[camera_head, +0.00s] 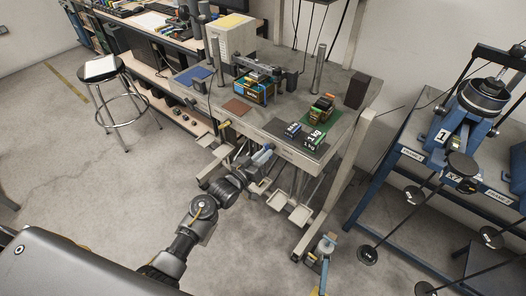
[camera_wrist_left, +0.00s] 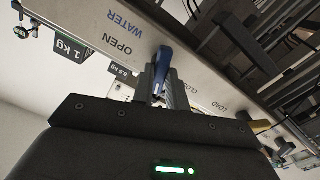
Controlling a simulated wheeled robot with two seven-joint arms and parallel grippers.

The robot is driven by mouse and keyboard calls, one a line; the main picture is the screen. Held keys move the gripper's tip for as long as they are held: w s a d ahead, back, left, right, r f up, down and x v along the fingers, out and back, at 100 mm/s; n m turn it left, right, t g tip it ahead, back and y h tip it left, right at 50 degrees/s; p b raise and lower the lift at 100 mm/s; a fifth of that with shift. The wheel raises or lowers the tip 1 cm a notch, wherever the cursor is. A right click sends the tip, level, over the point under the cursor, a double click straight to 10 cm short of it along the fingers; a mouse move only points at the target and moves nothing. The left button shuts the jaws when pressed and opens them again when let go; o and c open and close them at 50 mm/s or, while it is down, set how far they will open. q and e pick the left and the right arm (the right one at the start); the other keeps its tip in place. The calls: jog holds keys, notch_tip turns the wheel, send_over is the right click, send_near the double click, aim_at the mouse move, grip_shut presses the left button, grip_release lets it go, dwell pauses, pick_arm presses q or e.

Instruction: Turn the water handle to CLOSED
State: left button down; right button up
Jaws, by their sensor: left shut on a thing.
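The blue water handle (camera_wrist_left: 162,68) is in the middle of the left wrist view, on the bench's pale front rail (camera_wrist_left: 120,35). It lies between the word OPEN on its left and the partly covered word CLOSED on its right; WATER is printed above. My left gripper (camera_wrist_left: 160,90) is shut on the handle, with its dark fingers around it. In the head view my left gripper (camera_head: 261,159) is at the bench's front edge, and the handle is too small to make out clearly. My right gripper is in neither view.
A blue frame (camera_head: 425,160) with weights stands at right.

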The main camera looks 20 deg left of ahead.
pick_arm(q)
jog(key=shift+n+p, duration=1.05)
jog(key=shift+n, duration=1.25)
jog(key=c, duration=1.4)
grip_release()
jog(key=b+v, duration=0.2)
jog(key=v, duration=0.8)
jog(key=shift+s+a, duration=0.15)
jog(key=shift+s, duration=0.2)
jog(key=shift+f, duration=0.1)
